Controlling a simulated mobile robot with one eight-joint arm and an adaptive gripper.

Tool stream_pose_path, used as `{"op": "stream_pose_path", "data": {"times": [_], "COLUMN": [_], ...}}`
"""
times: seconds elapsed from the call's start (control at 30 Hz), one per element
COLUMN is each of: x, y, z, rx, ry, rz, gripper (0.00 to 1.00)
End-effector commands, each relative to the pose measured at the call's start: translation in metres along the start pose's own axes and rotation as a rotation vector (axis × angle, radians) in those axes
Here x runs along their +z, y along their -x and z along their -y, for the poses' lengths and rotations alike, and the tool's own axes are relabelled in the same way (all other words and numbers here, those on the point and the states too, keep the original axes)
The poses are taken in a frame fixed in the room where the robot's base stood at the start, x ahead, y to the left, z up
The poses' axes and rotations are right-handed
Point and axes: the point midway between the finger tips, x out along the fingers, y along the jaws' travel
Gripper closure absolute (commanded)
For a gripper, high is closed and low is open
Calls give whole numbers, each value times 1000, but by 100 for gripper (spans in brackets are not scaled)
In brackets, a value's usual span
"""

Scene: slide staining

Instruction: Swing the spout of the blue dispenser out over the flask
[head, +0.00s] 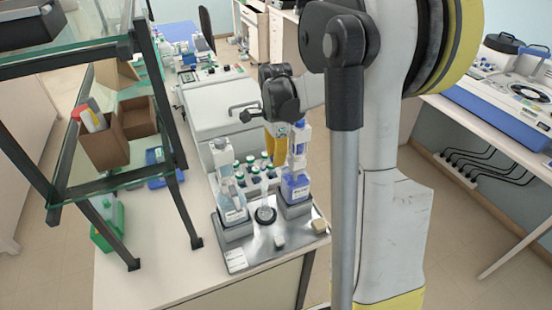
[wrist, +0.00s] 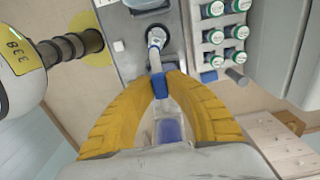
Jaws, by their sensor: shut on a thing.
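The blue dispenser (head: 296,186), a clear bottle with blue liquid, stands upright at the right of a grey metal tray (head: 262,250). Its liquid also shows in the wrist view (wrist: 171,130). The flask (head: 265,200) stands on a dark round pad between the two dispensers. My gripper (wrist: 163,76) is shut, its yellow fingers closing on the blue spout (wrist: 161,82) of the dispenser. In the wrist view a pale slim part runs from the fingers to the dark pad (wrist: 156,34); I cannot tell how much is spout and how much flask. In the head view my wrist hides the spout.
A second, pale dispenser (head: 231,196) stands at the tray's left. Several capped bottles (wrist: 213,38) sit in a rack behind the tray. A glass shelf (head: 120,180) on dark legs stands to the left. The counter (head: 160,265) in front of the shelf is clear.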

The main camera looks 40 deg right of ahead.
Motion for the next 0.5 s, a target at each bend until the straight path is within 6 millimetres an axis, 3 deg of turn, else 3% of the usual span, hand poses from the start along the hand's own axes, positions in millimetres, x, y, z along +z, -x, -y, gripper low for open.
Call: {"op": "stream_pose_path", "data": {"times": [0.23,0.27,0.33,0.5], "x": [0,0,0,0], "y": [0,0,0,0], "z": [0,0,0,0], "rx": [-1,-1,-1,-1], "ry": [0,0,0,1], "rz": [0,0,0,0], "gripper": [100,83,62,62]}}
